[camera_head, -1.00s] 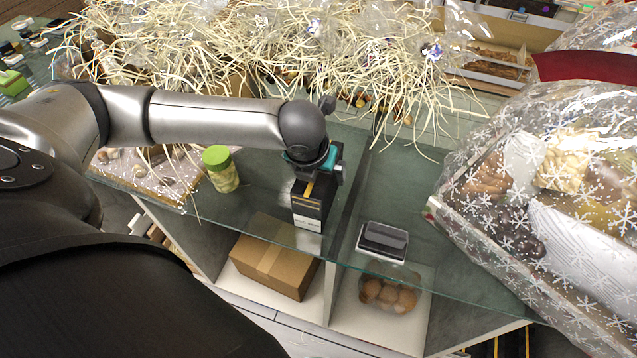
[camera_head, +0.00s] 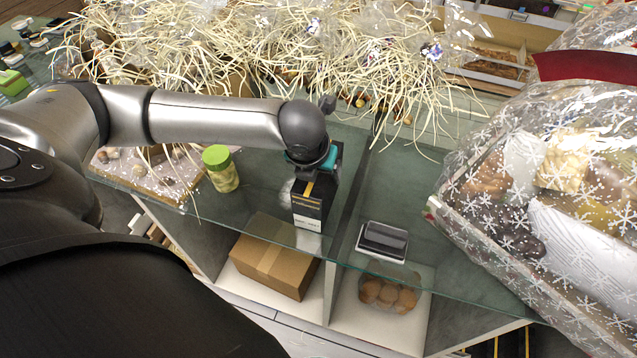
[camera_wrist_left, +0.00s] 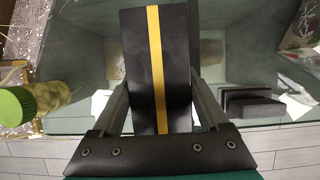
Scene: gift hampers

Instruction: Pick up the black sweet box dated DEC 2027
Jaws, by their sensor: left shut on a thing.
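The black sweet box (camera_head: 309,207) with a yellow stripe and a pale label stands upright at the glass counter, below my left gripper (camera_head: 312,170). In the left wrist view the black box (camera_wrist_left: 140,60) lies between the two fingers of the left gripper (camera_wrist_left: 160,105), which is shut on it. The date print on the label is too small to read in the head view. I cannot tell whether the box's base touches the glass. My right gripper is not in view.
A green-lidded jar (camera_head: 221,170) stands left of the box. A small black device (camera_head: 383,240) lies to its right on the glass counter (camera_head: 400,190). A large wrapped hamper (camera_head: 545,210) fills the right side. Straw-filled hampers (camera_head: 250,50) stand behind. A cardboard box (camera_head: 272,268) sits below.

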